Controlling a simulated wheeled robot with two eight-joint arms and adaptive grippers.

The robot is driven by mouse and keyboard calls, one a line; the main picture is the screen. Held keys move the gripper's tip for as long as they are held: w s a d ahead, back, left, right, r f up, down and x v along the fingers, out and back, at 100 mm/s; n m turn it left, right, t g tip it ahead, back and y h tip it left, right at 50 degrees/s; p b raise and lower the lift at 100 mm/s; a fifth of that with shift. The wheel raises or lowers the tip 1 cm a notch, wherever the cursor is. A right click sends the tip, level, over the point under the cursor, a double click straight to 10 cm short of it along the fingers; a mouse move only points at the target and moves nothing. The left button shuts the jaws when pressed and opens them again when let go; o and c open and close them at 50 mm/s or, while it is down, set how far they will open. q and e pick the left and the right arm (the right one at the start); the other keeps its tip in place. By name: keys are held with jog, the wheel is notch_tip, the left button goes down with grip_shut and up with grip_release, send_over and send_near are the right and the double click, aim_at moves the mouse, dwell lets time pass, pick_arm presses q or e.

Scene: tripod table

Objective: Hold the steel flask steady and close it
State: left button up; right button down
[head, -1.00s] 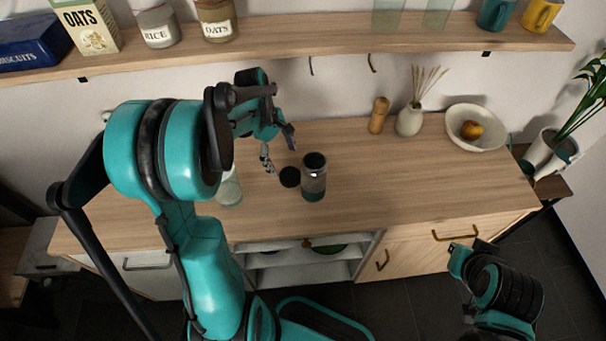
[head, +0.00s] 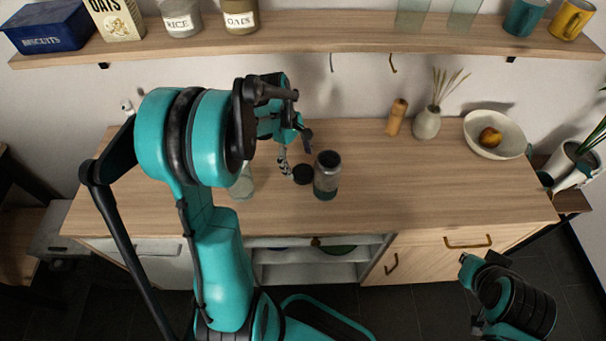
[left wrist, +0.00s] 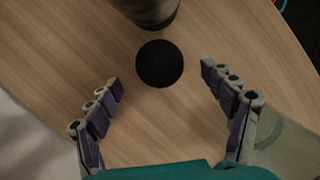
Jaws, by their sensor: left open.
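The steel flask (head: 327,178) stands upright on the wooden counter, its dark top uncovered. In the left wrist view the flask (left wrist: 150,12) is cut off by the top edge. A round black lid (head: 303,174) lies on the counter just left of the flask. The lid also shows in the left wrist view (left wrist: 160,64). My left gripper (head: 295,153) is open and empty, just behind and above the lid. In the left wrist view its fingers (left wrist: 160,80) are spread, with the lid ahead between them. My right arm shows at the lower right, but I cannot make out its gripper.
A clear glass (head: 242,184) stands left of the lid, partly behind my left arm. A wooden mill (head: 396,117), a reed vase (head: 427,123) and a fruit bowl (head: 494,142) stand at the back right. A shelf (head: 340,47) hangs above. The counter's right front is clear.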

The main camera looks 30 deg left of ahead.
aim_at(303, 171)
pick_arm(q)
jog(key=b+x, duration=0.2)
jog(key=x, duration=0.3)
jog(key=shift+w+f+b, duration=0.1)
jog(key=shift+b, duration=0.2)
jog(key=c, duration=1.2)
